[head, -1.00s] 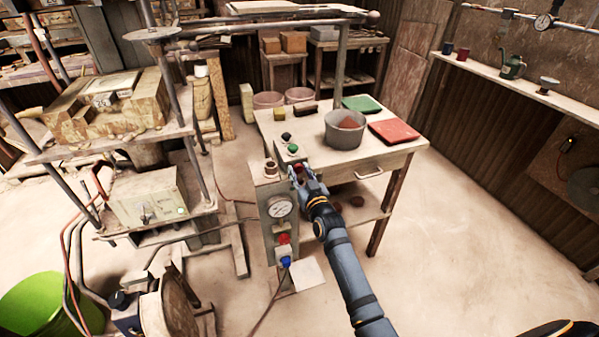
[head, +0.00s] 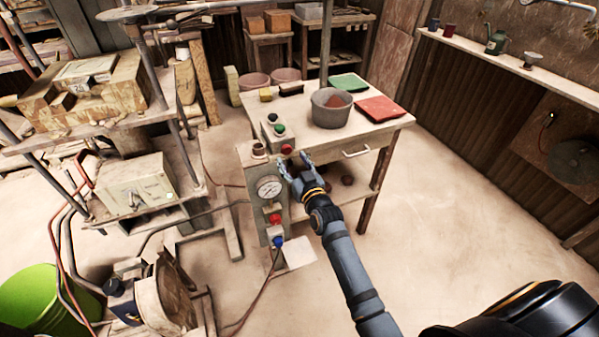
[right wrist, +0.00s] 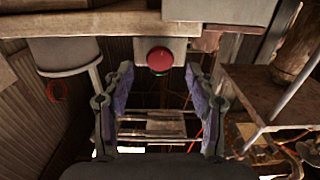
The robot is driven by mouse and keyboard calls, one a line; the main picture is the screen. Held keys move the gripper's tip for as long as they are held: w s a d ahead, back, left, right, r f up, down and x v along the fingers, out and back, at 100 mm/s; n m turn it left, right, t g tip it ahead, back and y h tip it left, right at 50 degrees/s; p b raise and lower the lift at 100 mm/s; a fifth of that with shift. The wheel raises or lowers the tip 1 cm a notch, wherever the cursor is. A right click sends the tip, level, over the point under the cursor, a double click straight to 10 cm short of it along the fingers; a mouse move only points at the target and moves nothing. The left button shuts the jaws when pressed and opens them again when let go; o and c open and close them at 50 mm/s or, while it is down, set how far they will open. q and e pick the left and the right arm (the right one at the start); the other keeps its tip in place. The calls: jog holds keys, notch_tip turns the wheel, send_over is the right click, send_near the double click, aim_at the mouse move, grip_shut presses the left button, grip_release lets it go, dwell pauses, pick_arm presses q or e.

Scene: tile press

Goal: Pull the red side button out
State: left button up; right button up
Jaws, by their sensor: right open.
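The red side button (head: 287,149) is a round red cap on the right side of the grey control box (head: 247,172). In the right wrist view the button (right wrist: 160,59) shows face-on on a small grey block, centred just beyond my fingertips. My right gripper (head: 296,161) is open and empty, just below and right of the button in the head view. In the right wrist view its two fingers (right wrist: 158,76) stand apart on either side, with a gap between them; they do not appear to touch the button. My left gripper is out of view.
The box also carries a gauge (head: 269,188), a lower red button (head: 275,218) and a blue knob (head: 278,242). A green button (head: 279,129) sits above. The table (head: 390,126) holds a grey bucket (head: 329,112). Floor to the right is clear.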

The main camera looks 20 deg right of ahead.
jog(key=s, duration=0.8)
jog(key=shift+s, duration=0.15)
jog(key=shift+d, duration=0.1)
jog(key=s+d+f+g+p, duration=0.1)
jog(key=s+f+g, duration=0.2)
jog(key=f, duration=0.7)
jog(key=s+f+g+p, duration=0.15)
jog(key=s+f, duration=0.25)
jog(key=f, duration=0.6)
jog(key=s+d+f+g, duration=0.1)
jog(key=s+f+g, duration=0.2)
jog(key=f, duration=0.8)
jog(key=s+d+f+g+p, duration=0.1)
jog(key=s+d+f+g, duration=0.1)
jog(key=s+f, duration=0.4)
jog(key=s+d+f+g+h+p, duration=0.1)
jog(key=s+f+g, duration=0.3)
jog(key=s, duration=1.3)
jog(key=s+d+f+g+p, duration=0.1)
jog(key=s+d+f+g, duration=0.2)
jog(key=s+f, duration=0.5)
jog(key=s, duration=0.3)
jog(key=shift+s, duration=0.3)
